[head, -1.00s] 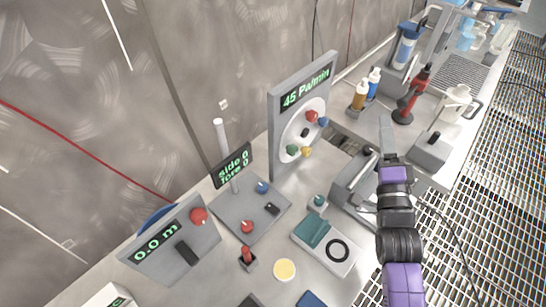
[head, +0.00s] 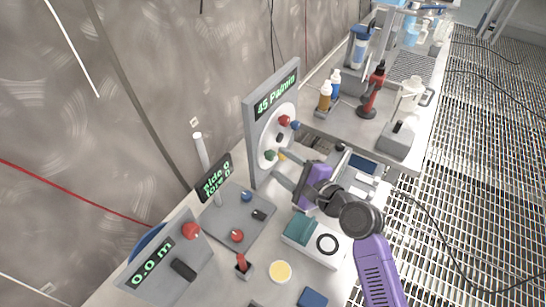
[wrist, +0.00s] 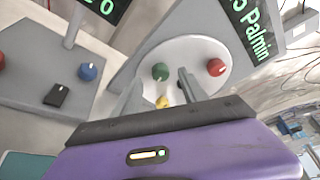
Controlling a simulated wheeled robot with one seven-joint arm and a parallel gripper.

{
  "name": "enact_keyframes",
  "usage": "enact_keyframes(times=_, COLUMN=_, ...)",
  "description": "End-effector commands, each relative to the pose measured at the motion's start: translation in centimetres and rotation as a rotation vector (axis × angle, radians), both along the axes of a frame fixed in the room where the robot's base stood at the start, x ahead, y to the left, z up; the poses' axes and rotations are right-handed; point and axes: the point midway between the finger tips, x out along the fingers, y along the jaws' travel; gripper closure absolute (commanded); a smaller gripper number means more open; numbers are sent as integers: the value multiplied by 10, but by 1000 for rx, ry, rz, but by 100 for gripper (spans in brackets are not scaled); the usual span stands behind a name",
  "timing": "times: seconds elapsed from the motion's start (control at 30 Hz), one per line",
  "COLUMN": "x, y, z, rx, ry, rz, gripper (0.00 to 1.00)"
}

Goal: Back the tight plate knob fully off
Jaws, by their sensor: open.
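The upright grey panel (head: 257,112) carries a round white plate (head: 274,131) with coloured knobs. A red knob (head: 284,120), a blue knob (head: 295,125) and a green knob (head: 270,155) show in the head view. In the wrist view, the green knob (wrist: 160,71) and yellow knob (wrist: 162,101) lie between my finger lines, with the red knob (wrist: 215,67) to their right. Nothing visible marks which knob is tight. My gripper (wrist: 157,84) is open and empty, pointing at the plate's lower part. Contact with a knob cannot be told.
A flat grey base (head: 240,222) with small knobs and a post stands left of the panel. A teal-and-white device (head: 316,239) sits below my gripper. Bottles (head: 325,96) and a red tool (head: 373,90) stand on the bench behind. Grating floor lies right.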

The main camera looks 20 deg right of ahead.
Motion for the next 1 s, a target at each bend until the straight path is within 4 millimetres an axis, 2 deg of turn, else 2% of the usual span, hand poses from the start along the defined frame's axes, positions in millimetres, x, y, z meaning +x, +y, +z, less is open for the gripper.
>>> enact_keyframes(times=0.1, x=18, y=6, z=-3, rx=-2, ry=-1, rz=1, gripper=50)
enact_keyframes(times=0.3, x=35, y=11, z=-8, rx=-1, ry=-1, rz=0, gripper=50)
enact_keyframes(times=0.63, x=38, y=12, z=-9, rx=-1, ry=0, rz=-1, gripper=50)
enact_keyframes(times=0.9, x=38, y=12, z=-9, rx=-1, ry=-1, rz=-1, gripper=100)
enact_keyframes(times=1.0, x=38, y=12, z=-9, rx=-2, ry=-1, rz=-1, gripper=100)
